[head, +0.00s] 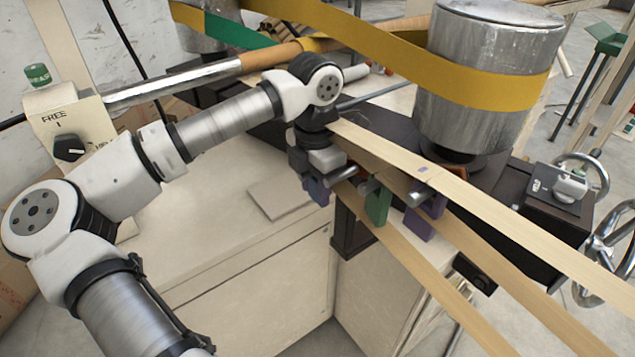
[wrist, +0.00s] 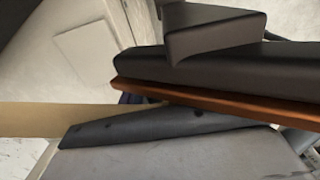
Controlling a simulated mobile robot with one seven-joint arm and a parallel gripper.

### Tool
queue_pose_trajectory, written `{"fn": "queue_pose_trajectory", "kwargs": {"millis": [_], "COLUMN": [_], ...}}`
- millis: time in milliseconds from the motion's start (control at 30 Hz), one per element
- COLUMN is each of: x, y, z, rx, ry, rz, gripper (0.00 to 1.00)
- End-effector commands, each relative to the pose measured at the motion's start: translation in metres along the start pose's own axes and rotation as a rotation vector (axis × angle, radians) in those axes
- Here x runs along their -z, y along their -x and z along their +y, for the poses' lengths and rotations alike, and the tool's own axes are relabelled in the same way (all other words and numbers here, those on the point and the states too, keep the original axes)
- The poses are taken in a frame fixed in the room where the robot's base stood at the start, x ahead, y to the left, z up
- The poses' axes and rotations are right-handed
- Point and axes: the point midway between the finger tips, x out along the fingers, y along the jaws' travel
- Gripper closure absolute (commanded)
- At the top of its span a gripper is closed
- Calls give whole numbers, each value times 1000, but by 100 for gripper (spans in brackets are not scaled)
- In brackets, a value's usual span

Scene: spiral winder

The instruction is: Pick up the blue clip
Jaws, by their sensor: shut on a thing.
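The blue clip (head: 317,190) hangs directly under my gripper (head: 318,163) in the head view, at the left end of a row of clips by the tan strips. My gripper points down and is shut on the blue clip; the fingers and the clip's upper part largely hide each other. In the wrist view, only a small dark blue-purple patch (wrist: 128,98) shows between dark parts, probably the clip. Whether the clip still touches the strip or the machine edge cannot be told.
A green clip (head: 377,205) and a purple clip (head: 425,215) hang close to the right. Tan strips (head: 480,203) run from the gripper toward the lower right. A large metal roller (head: 487,60) with a yellow band stands behind. The pale cabinet top (head: 215,215) at left is mostly clear.

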Motion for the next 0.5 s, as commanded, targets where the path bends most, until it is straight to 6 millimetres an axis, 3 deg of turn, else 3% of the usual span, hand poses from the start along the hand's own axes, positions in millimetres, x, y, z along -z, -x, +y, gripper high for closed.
{"fn": "queue_pose_trajectory", "kwargs": {"millis": [400, 500], "x": [0, 12], "y": [4, 5], "z": [1, 1], "rx": [-3, -1], "ry": [1, 3], "rz": [-1, -1], "gripper": [84, 84]}}
